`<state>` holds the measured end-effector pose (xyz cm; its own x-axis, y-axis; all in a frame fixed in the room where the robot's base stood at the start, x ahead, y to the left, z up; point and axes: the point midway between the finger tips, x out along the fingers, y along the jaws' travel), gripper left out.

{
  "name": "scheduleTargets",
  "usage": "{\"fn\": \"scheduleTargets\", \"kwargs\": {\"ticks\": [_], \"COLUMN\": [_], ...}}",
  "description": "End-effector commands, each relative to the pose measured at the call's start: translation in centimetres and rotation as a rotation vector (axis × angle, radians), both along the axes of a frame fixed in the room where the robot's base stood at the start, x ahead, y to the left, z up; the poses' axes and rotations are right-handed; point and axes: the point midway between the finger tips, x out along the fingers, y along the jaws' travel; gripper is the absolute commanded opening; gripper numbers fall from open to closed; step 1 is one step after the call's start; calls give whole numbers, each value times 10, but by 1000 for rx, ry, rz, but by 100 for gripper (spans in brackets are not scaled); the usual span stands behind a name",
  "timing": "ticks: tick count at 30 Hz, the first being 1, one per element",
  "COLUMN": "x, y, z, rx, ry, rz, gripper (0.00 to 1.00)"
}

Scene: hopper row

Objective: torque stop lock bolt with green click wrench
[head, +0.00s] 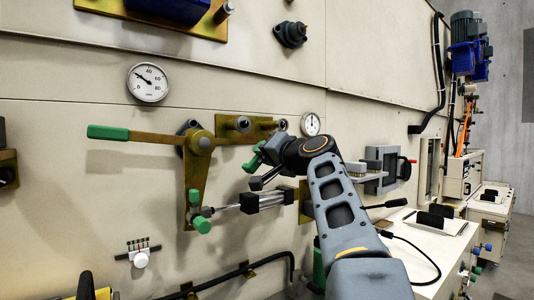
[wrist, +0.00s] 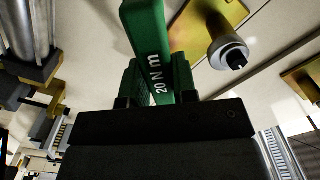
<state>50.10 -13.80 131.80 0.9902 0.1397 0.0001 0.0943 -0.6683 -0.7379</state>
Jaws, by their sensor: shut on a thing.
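My gripper (head: 268,163) is raised in front of the wall panel, right of the brass lever. It is shut on the green click wrench (wrist: 148,40), whose white marking reads "20 N m" in the wrist view. In the head view a short green part of the wrench (head: 254,158) shows at the jaws. A brass bracket (head: 262,129) with round dark-ended bolts (head: 243,124) is on the wall just above my gripper. In the wrist view a silver bolt (wrist: 229,53) stands right of the wrench, apart from it. I cannot tell which bolt is the stop lock bolt.
A brass lever (head: 165,138) with a green handle is left of my gripper. A rod and cylinder (head: 262,202) lie just below it. Two gauges (head: 148,82) are on the wall. A grey bracket (head: 380,170) and a white bench (head: 420,245) are at the right.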

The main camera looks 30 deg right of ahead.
Motion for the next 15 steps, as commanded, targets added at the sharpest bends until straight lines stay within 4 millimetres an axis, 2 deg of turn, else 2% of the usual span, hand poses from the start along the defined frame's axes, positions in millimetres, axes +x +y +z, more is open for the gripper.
{"fn": "scheduleTargets", "kwargs": {"ticks": [1,15], "x": [-1,-2], "y": [1,6], "z": [5,16], "rx": [16,117], "ry": [-1,10], "rz": [-2,-5], "gripper": [0,0]}}
